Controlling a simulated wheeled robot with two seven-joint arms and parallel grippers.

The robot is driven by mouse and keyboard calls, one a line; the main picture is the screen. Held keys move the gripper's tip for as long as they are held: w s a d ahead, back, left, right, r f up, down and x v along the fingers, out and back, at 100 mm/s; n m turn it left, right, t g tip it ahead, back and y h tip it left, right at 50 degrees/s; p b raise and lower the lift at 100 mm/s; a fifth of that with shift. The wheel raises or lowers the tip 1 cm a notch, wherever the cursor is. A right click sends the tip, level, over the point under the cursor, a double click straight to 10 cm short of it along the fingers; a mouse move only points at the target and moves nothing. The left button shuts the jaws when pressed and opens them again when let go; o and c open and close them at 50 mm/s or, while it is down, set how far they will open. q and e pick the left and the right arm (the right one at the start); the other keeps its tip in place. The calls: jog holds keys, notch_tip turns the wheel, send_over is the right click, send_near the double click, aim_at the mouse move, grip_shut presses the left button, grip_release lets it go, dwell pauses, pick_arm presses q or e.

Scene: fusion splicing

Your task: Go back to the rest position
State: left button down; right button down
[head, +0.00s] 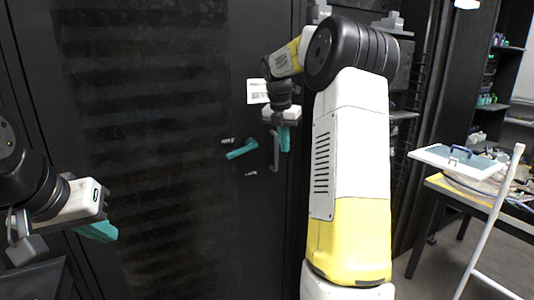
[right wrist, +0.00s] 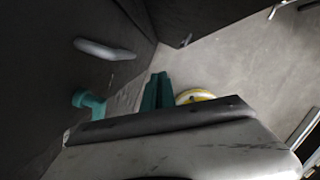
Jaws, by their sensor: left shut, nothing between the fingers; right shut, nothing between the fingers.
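My left gripper (head: 97,231) is at the lower left of the head view, with its teal fingers shut and nothing between them. My right gripper (head: 284,140) hangs from the bent right arm in front of the dark cabinet, its teal fingers shut, empty and pointing down. In the right wrist view its fingers (right wrist: 157,92) show close together near the middle, partly hidden by the gripper body.
A tall dark cabinet (head: 150,130) fills the left and middle. It has a teal handle (head: 242,149) and a grey handle (head: 274,152) near my right gripper. A table with a pale blue-topped case (head: 455,160) stands at right, by a white pole (head: 493,215).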

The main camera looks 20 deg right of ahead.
jog(key=s+a+r+m+t, duration=0.2)
jog(key=s+a+r+m, duration=0.55)
jog(key=s, duration=0.25)
jog(key=s+a+f+m+t+y, duration=0.1)
jog(key=s+a+f+m, duration=0.1)
jog(key=s+m, duration=0.4)
jog(key=s+a+f+m+y, duration=0.1)
jog(key=s+a+f+m, duration=0.2)
jog(key=s+m, duration=0.3)
jog(key=s+a+f+m+t+y, duration=0.1)
jog(key=s+a+m, duration=0.3)
jog(key=s, duration=0.5)
jog(key=f+m+y, duration=0.1)
jog(key=m, duration=0.1)
jog(key=shift+f+m+t, duration=0.3)
jog(key=shift+f+m, duration=0.05)
